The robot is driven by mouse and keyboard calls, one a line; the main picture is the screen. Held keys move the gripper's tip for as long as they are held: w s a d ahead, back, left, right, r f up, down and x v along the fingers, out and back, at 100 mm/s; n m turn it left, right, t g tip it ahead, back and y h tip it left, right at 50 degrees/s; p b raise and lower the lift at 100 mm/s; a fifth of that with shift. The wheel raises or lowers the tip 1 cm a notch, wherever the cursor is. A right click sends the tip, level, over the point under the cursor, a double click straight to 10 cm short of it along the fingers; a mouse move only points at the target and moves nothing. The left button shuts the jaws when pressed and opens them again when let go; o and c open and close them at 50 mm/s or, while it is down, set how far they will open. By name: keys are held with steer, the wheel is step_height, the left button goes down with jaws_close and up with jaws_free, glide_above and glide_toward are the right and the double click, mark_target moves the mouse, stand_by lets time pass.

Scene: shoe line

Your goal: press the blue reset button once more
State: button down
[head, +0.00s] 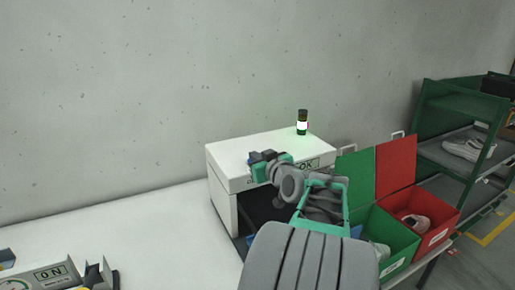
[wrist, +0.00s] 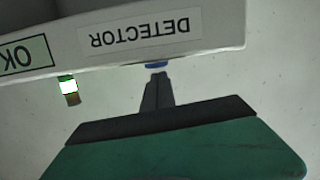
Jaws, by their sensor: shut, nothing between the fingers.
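The blue reset button (wrist: 156,65) shows as a thin blue strip at the edge of the white detector housing in the wrist view, which appears upside down. My gripper (wrist: 159,75) is shut and empty, its fingertips right at the button. I cannot tell whether they touch it. In the head view my gripper (head: 256,159) is at the front top edge of the white detector box (head: 228,160), and the button is hidden there. The detector's panel (head: 306,165) reads OK, and it shows in the wrist view too (wrist: 25,54).
A stack light (head: 302,124) on the detector glows green. Right of it stand an open green box (head: 392,238) and an open red box (head: 437,232), each with a shoe. A green rack (head: 430,120) is farther right. An ON panel (head: 50,274) is front left. The white table (head: 150,225) is clear between.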

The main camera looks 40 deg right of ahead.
steer(key=shift+f, duration=0.2)
step_height(320, 180, down, 2)
steer(key=b, duration=0.3)
steer(key=shift+f+b, duration=0.25)
steer(key=shift+b, duration=0.15)
steer(key=shift+f, duration=0.1)
steer(key=r+p, duration=0.2)
steer(key=r, duration=0.3)
steer(key=shift+a+r, duration=0.15)
steer(key=shift+a, duration=0.05)
steer(key=b+v, duration=0.2)
steer(key=v, duration=0.8)
steer(key=shift+b, duration=0.3)
steer(key=shift+r, duration=0.15)
